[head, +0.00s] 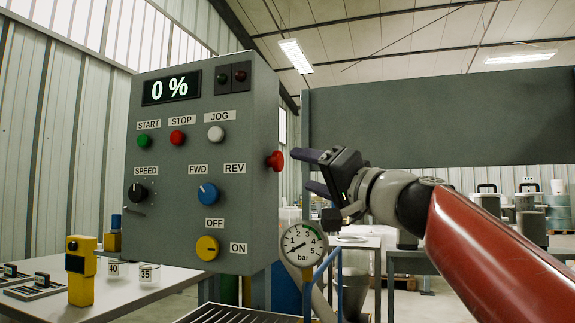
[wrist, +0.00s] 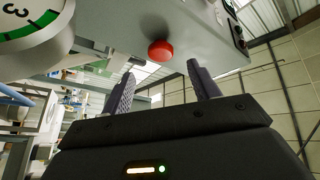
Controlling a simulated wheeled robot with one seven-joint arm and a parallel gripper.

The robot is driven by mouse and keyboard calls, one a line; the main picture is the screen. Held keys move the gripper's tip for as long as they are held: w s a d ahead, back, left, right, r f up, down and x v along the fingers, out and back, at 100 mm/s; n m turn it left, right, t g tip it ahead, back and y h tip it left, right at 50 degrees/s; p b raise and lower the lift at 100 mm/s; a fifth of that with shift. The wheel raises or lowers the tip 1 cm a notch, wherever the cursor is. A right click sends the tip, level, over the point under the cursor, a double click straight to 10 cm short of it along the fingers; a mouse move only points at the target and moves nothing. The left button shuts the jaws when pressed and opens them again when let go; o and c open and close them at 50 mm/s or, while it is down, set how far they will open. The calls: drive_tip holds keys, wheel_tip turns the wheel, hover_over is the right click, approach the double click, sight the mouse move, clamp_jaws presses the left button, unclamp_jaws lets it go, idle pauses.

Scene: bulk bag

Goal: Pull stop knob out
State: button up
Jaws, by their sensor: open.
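The red stop knob (head: 275,161) is a mushroom-shaped button on the right side face of the grey control box (head: 235,130). In the wrist view the red knob (wrist: 160,50) sits ahead of my fingers, roughly centred between them. My gripper (head: 305,171) is to the right of the knob in the head view, its fingers pointing left at it. The fingers (wrist: 160,82) are apart and hold nothing. A gap shows between the fingertips and the knob.
A round pressure gauge (head: 303,244) stands just below the knob and my gripper, and shows large at upper left in the wrist view (wrist: 30,35). A table (head: 150,290) with a yellow device (head: 81,270) is at lower left. The display (head: 171,88) reads 0 %.

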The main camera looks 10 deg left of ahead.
sight(280, 163)
drive_tip(key=p+x, duration=0.2)
drive_tip(key=x, duration=0.3)
drive_tip(key=shift+a+r, duration=0.2)
drive_tip(key=shift+w+a+p, duration=0.3)
drive_tip(key=shift+w+a, duration=0.15)
drive_tip(key=shift+a, duration=0.15)
